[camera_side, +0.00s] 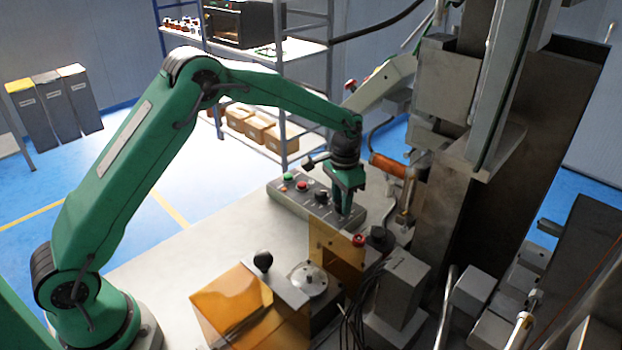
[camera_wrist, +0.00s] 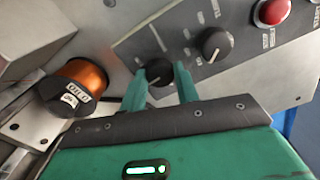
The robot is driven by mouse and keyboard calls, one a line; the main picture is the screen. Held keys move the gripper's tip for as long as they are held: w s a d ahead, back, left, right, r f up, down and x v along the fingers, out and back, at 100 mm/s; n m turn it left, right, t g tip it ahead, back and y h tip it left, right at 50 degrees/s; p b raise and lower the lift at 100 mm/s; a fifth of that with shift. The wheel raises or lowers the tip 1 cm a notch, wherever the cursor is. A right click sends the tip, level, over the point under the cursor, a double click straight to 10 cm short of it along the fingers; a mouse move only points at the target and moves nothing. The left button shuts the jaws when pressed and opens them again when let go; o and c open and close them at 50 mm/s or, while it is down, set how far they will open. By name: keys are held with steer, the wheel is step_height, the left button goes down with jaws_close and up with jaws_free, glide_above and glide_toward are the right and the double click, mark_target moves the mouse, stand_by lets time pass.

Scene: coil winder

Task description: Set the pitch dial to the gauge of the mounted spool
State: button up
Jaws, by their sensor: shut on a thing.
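My gripper (camera_side: 344,207) reaches down onto the right part of the grey control panel (camera_side: 283,202). In the wrist view my gripper (camera_wrist: 162,74) has its two green fingers shut on a black dial (camera_wrist: 160,75), one on each side, and a light pointer line shows on it. The marks around the dial are too small to read and partly hidden, so I cannot tell its setting. The mounted spool (camera_wrist: 80,84) has copper-orange wire and a white label, too small to read surely. The orange spool (camera_side: 388,165) also shows in the side view.
A second black knob (camera_wrist: 213,44) and a red button (camera_wrist: 271,11) sit beside the held dial. A green button (camera_side: 289,177) is at the panel's far end. Amber guards (camera_side: 236,303) and a lever with a black ball (camera_side: 263,260) stand in front.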

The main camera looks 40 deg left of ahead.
mark_target(341, 203)
steer(key=m, duration=0.4)
steer(key=shift+r+m, duration=0.1)
steer(key=shift+m, duration=0.2)
steer(key=m, duration=0.5)
stand_by(0.4)
steer(key=o, duration=1)
steer(key=shift+c, duration=0.2)
steer(key=shift+r, duration=3.85)
